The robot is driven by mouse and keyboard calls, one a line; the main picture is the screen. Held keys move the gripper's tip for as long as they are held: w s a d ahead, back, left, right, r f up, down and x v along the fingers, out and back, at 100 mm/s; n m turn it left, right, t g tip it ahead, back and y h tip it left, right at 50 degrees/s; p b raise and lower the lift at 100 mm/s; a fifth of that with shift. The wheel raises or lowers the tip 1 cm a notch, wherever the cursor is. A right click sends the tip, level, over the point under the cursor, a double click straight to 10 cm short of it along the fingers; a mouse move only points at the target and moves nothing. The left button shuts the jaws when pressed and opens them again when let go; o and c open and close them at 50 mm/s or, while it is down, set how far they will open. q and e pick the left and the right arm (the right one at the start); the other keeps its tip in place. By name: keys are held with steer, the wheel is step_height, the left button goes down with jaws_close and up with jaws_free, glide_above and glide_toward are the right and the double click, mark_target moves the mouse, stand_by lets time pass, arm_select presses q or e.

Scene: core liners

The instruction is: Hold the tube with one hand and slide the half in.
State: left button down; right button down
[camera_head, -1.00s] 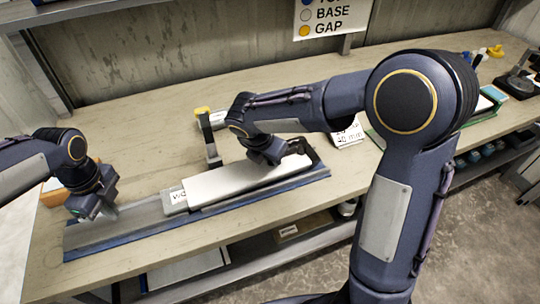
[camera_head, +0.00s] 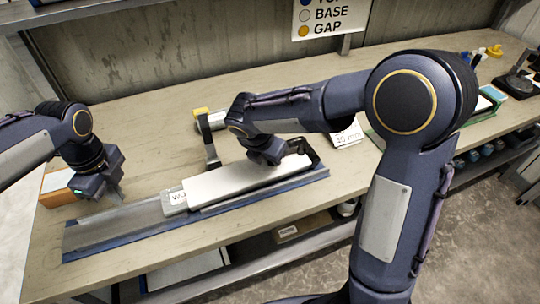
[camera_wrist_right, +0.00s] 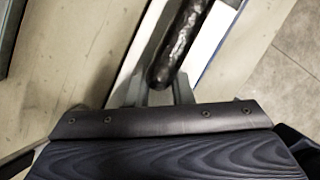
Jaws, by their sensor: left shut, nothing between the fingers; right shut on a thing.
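A long white tube-like piece (camera_head: 222,184) lies lengthwise in a grey channel with blue edges (camera_head: 100,238) on the bench. A grey block with a printed label (camera_head: 174,201) sits at its left end. A dark rounded piece, seemingly the half, shows at the right in the right wrist view (camera_wrist_right: 178,45), with white surface on both sides. My right gripper (camera_wrist_right: 158,92) is shut at the dark piece's near end; the exact contact is hard to see. My left gripper (camera_head: 118,198) is shut and empty above the channel's left part.
An orange box (camera_head: 57,185) is at the left. A white card (camera_head: 349,134) lies to the right.

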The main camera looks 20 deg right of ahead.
mark_target(179, 199)
arm_select(q)
steer(key=shift+f, duration=3.8)
steer(key=shift+f, duration=0.15)
steer(key=shift+a+f, duration=0.1)
steer(key=shift+f, duration=0.75)
steer(key=shift+s, duration=0.4)
steer(key=shift+w+d, duration=0.2)
steer(key=shift+d, duration=2.95)
steer(key=shift+w+d, duration=0.15)
steer(key=shift+d, duration=2.95)
steer(key=shift+a, duration=0.1)
